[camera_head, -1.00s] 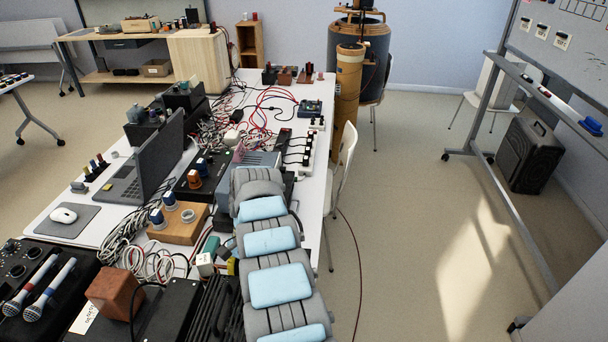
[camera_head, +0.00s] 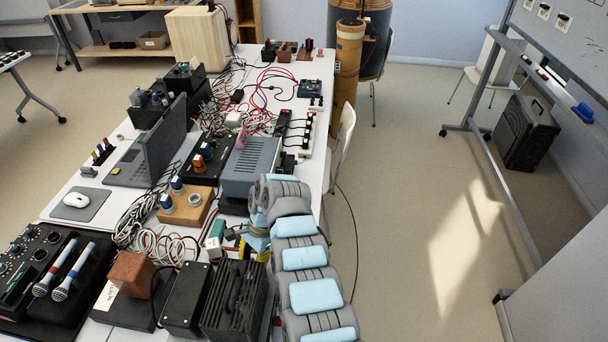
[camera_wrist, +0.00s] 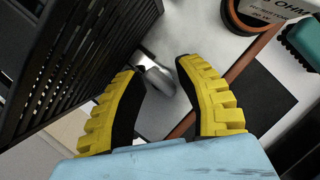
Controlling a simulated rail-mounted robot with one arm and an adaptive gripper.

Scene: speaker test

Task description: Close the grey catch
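My gripper (camera_wrist: 157,72) is open, with two black fingers with ribbed yellow backs. A small rounded grey metallic piece (camera_wrist: 157,78) shows in the wrist view in the gap between the fingertips. It may be the grey catch; I cannot tell what it is fixed to, or whether the fingers touch it. In the head view my gripper (camera_head: 243,248) points down near the right edge of the table, partly hidden by my arm. The catch cannot be made out in that view.
A black slatted box (camera_wrist: 75,60) stands close on the left of the fingers; it also shows in the head view (camera_head: 234,300). A blue-grey device (camera_head: 250,166), a wooden block with knobs (camera_head: 187,206) and loose cables crowd the table. Open floor (camera_head: 420,220) lies right.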

